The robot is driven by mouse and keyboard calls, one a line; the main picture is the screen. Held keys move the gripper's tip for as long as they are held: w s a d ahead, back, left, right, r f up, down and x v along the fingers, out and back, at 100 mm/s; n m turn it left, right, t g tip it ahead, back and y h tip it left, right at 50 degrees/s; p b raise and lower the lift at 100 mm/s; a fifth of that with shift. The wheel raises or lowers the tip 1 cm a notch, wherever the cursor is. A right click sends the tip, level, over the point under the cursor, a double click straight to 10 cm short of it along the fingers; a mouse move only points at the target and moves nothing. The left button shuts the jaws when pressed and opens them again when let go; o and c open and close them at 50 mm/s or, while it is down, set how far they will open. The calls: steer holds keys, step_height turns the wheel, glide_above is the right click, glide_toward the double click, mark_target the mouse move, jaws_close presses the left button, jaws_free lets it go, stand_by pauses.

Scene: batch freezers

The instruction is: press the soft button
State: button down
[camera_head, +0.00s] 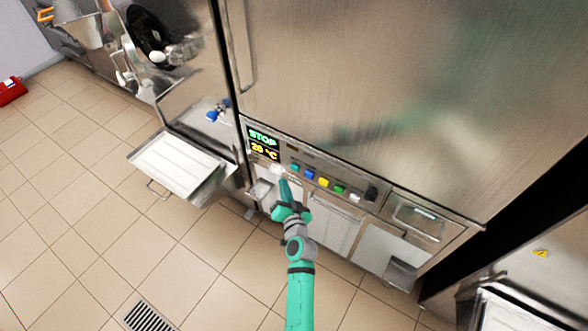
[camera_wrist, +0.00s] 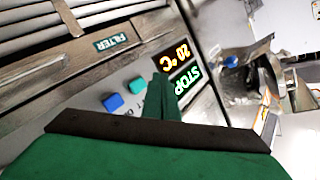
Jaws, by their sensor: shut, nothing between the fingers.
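The freezer's control panel (camera_head: 315,168) has a row of coloured buttons: teal (camera_head: 294,168), blue (camera_head: 309,175), yellow (camera_head: 323,182), green (camera_head: 339,188) and white (camera_head: 355,196). I cannot read which one is labelled soft. A display (camera_head: 263,142) at the row's left end reads STOP and 20 °C. My gripper (camera_head: 284,182) is shut and empty, its tip just below and left of the teal button. In the wrist view the fingertips (camera_wrist: 160,80) stand between the teal button (camera_wrist: 137,85) and the display (camera_wrist: 187,82); the blue button (camera_wrist: 112,103) is farther left. Contact with the panel cannot be told.
A black knob (camera_head: 372,193) sits right of the buttons. An open tray (camera_head: 180,165) juts out left of the panel. Tiled floor (camera_head: 75,200) is clear at the left, with a drain grate (camera_head: 148,317).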

mark_target(295, 168)
steer(key=w+d, duration=0.2)
steer(key=w, duration=0.1)
steer(key=shift+d, duration=0.25)
steer(key=shift+a, duration=0.2)
stand_by(1.1)
steer(key=shift+d, duration=0.2)
steer(key=shift+a, duration=0.1)
stand_by(0.3)
steer(key=shift+w, duration=0.1)
steer(key=shift+w+f, duration=0.1)
steer(key=shift+w, duration=0.25)
steer(key=shift+w+d, duration=0.1)
steer(key=shift+d, duration=0.1)
